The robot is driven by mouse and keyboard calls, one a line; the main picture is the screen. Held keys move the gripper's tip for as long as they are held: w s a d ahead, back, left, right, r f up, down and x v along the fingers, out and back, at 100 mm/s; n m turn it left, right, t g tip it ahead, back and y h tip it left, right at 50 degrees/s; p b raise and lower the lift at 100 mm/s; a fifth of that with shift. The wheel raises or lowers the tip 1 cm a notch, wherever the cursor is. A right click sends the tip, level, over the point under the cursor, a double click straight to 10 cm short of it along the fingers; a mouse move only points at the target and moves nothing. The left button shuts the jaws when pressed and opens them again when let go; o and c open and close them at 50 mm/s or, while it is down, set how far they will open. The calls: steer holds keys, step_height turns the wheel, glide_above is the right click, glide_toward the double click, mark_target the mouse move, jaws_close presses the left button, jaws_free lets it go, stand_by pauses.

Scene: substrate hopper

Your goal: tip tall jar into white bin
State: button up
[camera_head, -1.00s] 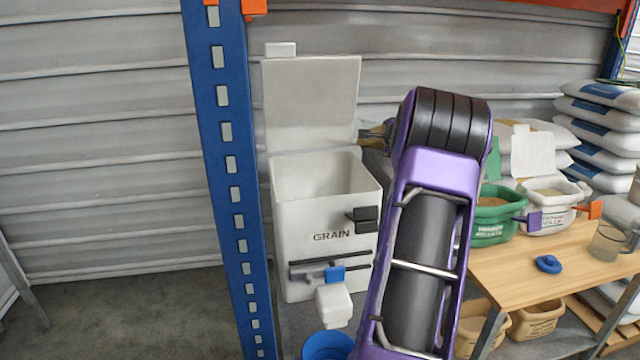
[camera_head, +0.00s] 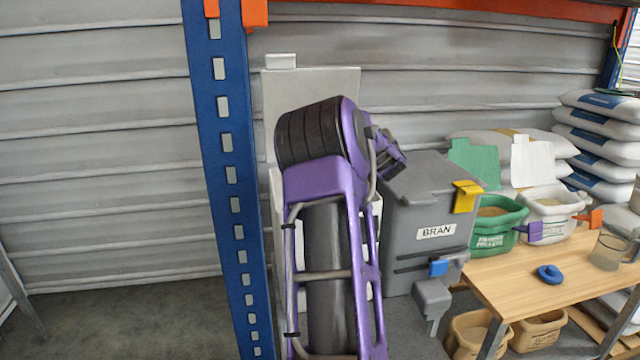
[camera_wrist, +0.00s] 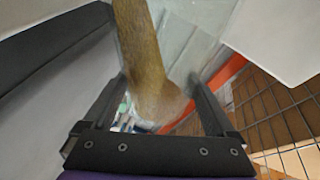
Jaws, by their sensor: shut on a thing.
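The white bin stands behind my arm in the head view. Its raised lid (camera_head: 315,84) and a sliver of its left wall (camera_head: 277,190) show; its mouth and front label are hidden. My gripper (camera_wrist: 157,78) shows in the wrist view, its two dark fingers on either side of the clear tall jar (camera_wrist: 190,38). The jar holds a brown column of grain-like contents (camera_wrist: 146,45). The jar looks tilted, but I cannot tell whether anything pours out. In the head view the fingers and jar are hidden behind my arm.
A grey BRAN bin (camera_head: 428,205) with its lid shut stands right of the white bin. A wooden table (camera_head: 510,287) holds a green tub (camera_head: 495,232), a white tub (camera_head: 548,218), a blue lid (camera_head: 549,274) and a clear jug (camera_head: 606,252). A blue post (camera_head: 226,150) stands close left.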

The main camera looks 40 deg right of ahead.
steer(key=shift+w+a+r+n+h, duration=0.15)
steer(key=shift+a+r+n+h, duration=0.25)
steer(key=shift+r+n, duration=0.2)
stand_by(0.6)
steer(key=shift+s+d+f+m+y, duration=0.2)
steer(key=shift+d+f+m+y, duration=0.2)
steer(key=shift+f+m, duration=0.2)
steer(key=shift+s+d+f+m+y, duration=0.2)
steer(key=shift+d+f+m+y, duration=0.1)
steer(key=shift+d+f+m, duration=0.3)
steer(key=shift+s+d+f+m+y, duration=0.1)
steer(key=shift+f+m+y, duration=0.15)
steer(key=shift+m+y, duration=0.4)
steer(key=shift+d+m+y, duration=0.1)
steer(key=shift+m+y, duration=0.35)
steer(key=shift+m, duration=0.4)
steer(key=shift+r+m+y+p, duration=0.3)
steer(key=shift+p, duration=0.25)
steer(key=shift+r+p, duration=0.3)
steer(key=shift+p, duration=0.6)
steer(key=m+p, duration=0.1)
steer(key=p, duration=0.2)
steer(key=shift+y, duration=0.4)
steer(key=p, duration=0.5)
steer(key=shift+m+y, duration=0.3)
steer(key=shift+m, duration=0.1)
